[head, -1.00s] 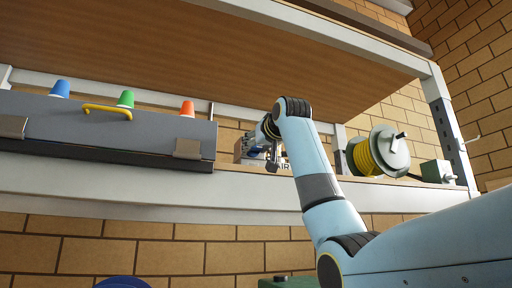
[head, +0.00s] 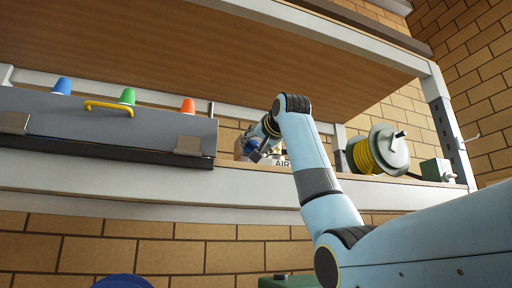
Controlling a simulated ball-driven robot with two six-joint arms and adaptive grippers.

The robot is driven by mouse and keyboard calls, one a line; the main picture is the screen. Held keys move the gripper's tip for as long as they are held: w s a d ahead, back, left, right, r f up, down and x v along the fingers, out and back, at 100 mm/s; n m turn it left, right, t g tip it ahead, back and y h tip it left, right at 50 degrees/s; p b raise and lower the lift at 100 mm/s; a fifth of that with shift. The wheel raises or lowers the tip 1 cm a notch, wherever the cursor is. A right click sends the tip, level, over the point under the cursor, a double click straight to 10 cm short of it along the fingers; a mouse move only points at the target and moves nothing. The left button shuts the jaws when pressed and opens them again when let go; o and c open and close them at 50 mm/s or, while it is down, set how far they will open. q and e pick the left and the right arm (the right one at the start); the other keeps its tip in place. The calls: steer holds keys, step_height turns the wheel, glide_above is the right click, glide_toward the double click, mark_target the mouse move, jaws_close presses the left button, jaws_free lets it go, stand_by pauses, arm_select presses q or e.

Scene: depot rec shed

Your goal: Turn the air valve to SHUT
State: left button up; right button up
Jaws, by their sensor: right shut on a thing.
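The air valve (head: 281,163) stands on the shelf behind my right wrist. Its white plate reads AIR, and most of the rest of it is hidden by my arm and gripper. My right gripper (head: 258,154) is at the valve, shut on its handle, and points down to the left. The handle itself is mostly hidden, and I cannot read its position or any SHUT mark. My left gripper is not in view.
A grey box (head: 150,130) with a yellow handle (head: 108,107) stands left of the valve. A yellow hose reel (head: 378,151) stands to the right. An upper shelf (head: 220,45) hangs overhead.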

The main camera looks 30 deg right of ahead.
steer(key=m+b, duration=0.2)
steer(key=m, duration=0.4)
steer(key=m+b, duration=0.2)
steer(key=m, duration=0.4)
steer(key=shift+m, duration=0.4)
stand_by(0.3)
steer(key=o, duration=1.2)
steer(key=shift+c, duration=0.2)
steer(key=v, duration=1.2)
